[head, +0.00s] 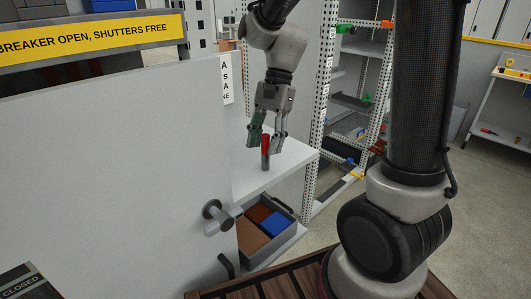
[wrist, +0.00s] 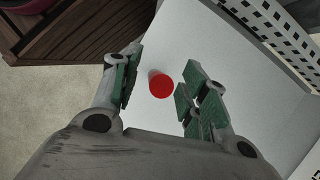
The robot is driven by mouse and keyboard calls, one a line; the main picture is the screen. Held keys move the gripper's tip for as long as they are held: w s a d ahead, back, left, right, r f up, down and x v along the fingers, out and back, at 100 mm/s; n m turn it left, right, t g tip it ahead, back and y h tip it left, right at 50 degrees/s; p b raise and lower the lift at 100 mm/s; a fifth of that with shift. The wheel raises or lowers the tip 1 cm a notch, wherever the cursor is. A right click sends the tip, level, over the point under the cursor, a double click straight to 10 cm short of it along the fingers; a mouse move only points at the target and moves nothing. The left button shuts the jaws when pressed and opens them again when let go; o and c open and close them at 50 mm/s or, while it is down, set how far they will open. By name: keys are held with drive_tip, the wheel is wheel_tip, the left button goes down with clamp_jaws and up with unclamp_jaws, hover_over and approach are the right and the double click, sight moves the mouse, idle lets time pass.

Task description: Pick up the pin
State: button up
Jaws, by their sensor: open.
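The pin (head: 265,160) stands upright on a white shelf, with a grey lower part and a red top. In the wrist view its round red top (wrist: 161,86) shows between the fingers of my gripper. My gripper (head: 266,140) points down above the shelf and is open, with its fingers to either side of the pin's upper part. In the wrist view the green-padded fingers (wrist: 155,92) are spread, with a visible gap between each of them and the red top.
The white shelf (head: 290,160) has clear room around the pin. Below it is a grey crate (head: 287,234) with blue and brown contents. A grey cabinet door (head: 110,170) with a handle (head: 219,217) stands at left. A perforated rack (head: 320,110) stands at right.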

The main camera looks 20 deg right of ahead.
clamp_jaws()
